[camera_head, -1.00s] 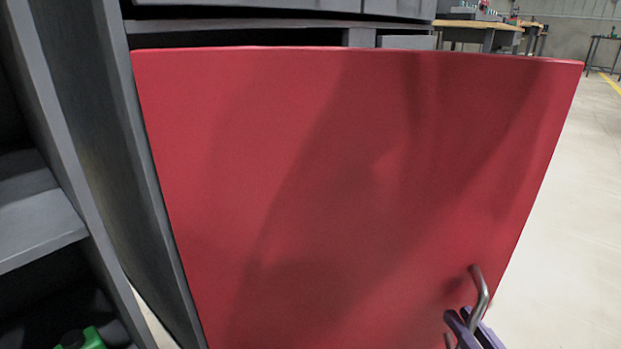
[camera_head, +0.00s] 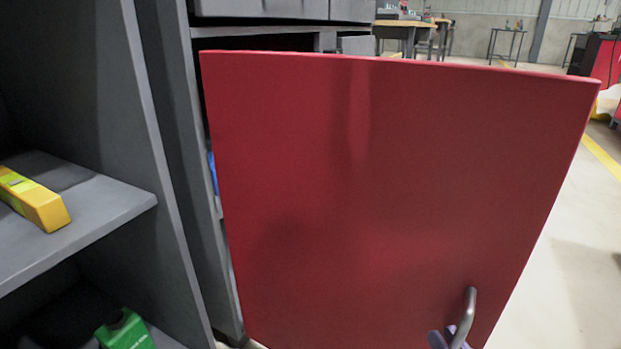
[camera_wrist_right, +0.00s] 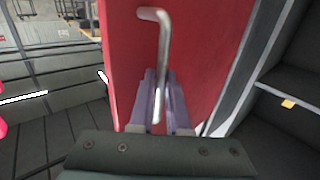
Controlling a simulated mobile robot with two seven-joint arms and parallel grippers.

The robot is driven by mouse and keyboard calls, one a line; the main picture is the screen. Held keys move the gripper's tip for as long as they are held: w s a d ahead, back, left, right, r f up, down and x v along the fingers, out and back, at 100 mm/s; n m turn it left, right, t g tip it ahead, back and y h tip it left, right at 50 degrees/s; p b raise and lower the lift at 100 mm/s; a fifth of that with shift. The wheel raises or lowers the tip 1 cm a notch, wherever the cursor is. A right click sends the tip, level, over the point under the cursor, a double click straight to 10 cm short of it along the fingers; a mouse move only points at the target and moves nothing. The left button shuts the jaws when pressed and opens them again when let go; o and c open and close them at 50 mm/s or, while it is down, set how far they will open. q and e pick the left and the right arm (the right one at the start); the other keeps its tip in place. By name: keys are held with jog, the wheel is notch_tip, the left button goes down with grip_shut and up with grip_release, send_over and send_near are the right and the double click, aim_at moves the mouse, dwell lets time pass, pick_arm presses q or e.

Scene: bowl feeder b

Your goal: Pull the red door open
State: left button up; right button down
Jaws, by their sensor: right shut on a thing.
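The red door (camera_head: 390,180) fills the middle of the head view and stands swung out from the grey cabinet, with a gap along its left edge. Its grey metal handle (camera_head: 470,308) is near the lower right edge. My right gripper (camera_head: 450,338), with purple fingers, is at the handle at the bottom of the head view. In the right wrist view the purple fingers (camera_wrist_right: 160,105) are shut on the lower part of the handle (camera_wrist_right: 163,45), next to the red door (camera_wrist_right: 125,60). My left gripper is not in view.
A grey shelf unit (camera_head: 165,130) stands at the left. A yellow object (camera_head: 35,200) lies on its shelf, and a green container (camera_head: 125,330) is lower down. Open floor (camera_head: 570,260) lies to the right, with work tables (camera_head: 410,30) far behind.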

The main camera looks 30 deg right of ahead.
dwell(0.4)
jog(key=c, duration=0.9)
grip_release()
jog(key=shift+a, duration=0.1)
jog(key=v, duration=1)
jog(key=shift+p, duration=0.3)
